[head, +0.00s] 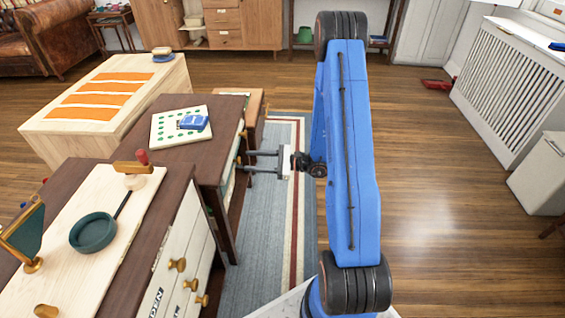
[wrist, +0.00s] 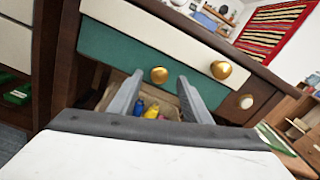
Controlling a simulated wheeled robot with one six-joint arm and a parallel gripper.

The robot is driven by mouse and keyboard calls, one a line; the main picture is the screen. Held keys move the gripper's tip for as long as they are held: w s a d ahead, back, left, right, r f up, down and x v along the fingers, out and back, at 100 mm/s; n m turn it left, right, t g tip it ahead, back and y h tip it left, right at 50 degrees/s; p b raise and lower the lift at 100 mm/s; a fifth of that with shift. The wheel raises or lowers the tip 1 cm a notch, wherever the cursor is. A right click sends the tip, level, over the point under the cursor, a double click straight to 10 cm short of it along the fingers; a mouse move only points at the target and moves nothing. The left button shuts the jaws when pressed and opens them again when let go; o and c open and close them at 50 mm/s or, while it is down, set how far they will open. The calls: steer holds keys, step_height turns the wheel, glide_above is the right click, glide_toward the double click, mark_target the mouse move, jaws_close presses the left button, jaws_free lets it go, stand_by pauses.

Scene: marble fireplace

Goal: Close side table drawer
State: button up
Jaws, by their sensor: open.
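The dark brown side table (head: 205,172) stands left of my gripper (head: 243,161) in the head view. In the wrist view its front has cream (wrist: 150,22) and teal (wrist: 115,50) drawer faces with gold knobs. One gold knob (wrist: 158,75) shows between the tips of my gripper (wrist: 160,80), which is open and empty. Whether the fingers touch the knob or the face, I cannot tell. Small blue, yellow and red things (wrist: 150,108) lie in a beige space below the teal face, partly hidden by my gripper. How far any drawer stands out is unclear.
A dotted board (head: 180,127) with a blue item (head: 194,122) lies on the table. A nearer cabinet (head: 175,270) bears a pale board and a green pan (head: 93,232). A pale chest (head: 105,100) stands behind.

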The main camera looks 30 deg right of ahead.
steer(key=v, duration=1.3)
steer(key=shift+d, duration=0.2)
steer(key=shift+s, duration=0.15)
steer(key=s+a+r+n+g+h, duration=0.4)
steer(key=s+a+r+n+g, duration=0.8)
steer(key=a+r, duration=0.25)
steer(key=s+d+r+n+t+h, duration=0.1)
steer(key=s+r+n+t+h, duration=0.5)
steer(key=s, duration=0.9)
steer(key=shift+s+d+r+n+t+h, duration=0.2)
steer(key=shift+d+r+n+t+h, duration=0.2)
steer(key=shift+r+n+h, duration=1.8)
steer(key=shift+r+m+h, duration=0.3)
steer(key=shift+r+m, duration=0.3)
steer(key=shift+r, duration=0.25)
